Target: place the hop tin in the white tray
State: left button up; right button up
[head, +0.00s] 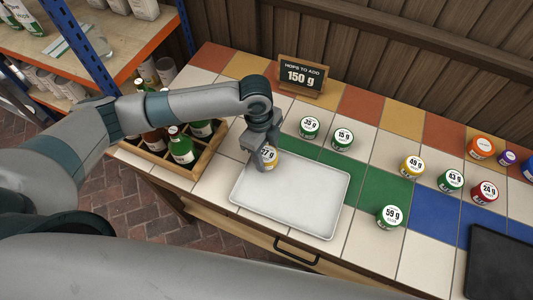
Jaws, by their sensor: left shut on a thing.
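The white tray (291,201) lies empty on the tiled counter, near its front edge. My left gripper (263,160) is shut on a yellow hop tin (270,155) whose lid appears to read 27 g. The tin is at the tray's back left part; I cannot tell whether it touches the tray. The gripper fingers hide part of the tin. Green tins marked 35 g (309,127) and 15 g (343,138) stand behind the tray. A green 59 g tin (390,216) stands to its right. My right gripper is not in view.
A sign reading "Hops to add 150 g" (301,75) stands at the back. Yellow 49 g (412,166), green 43 g (451,180) and red 24 g (484,191) tins stand to the right. A wooden bottle crate (205,158) is left of the tray. A dark plate (503,262) lies front right.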

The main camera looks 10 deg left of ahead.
aim_at(263, 151)
pick_arm(q)
jog(key=shift+f, duration=0.45)
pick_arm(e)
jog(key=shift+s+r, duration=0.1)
pick_arm(q)
jog(key=shift+f, duration=0.15)
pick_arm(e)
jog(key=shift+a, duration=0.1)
pick_arm(q)
jog(key=o, duration=0.8)
jog(key=r, duration=0.3)
jog(key=r+b, duration=0.1)
jog(key=r, duration=0.3)
jog(key=a+r+b, duration=0.1)
jog(key=r, duration=0.3)
jog(key=shift+w+a, duration=0.1)
jog(key=shift+w, duration=0.15)
jog(key=shift+r, duration=0.6)
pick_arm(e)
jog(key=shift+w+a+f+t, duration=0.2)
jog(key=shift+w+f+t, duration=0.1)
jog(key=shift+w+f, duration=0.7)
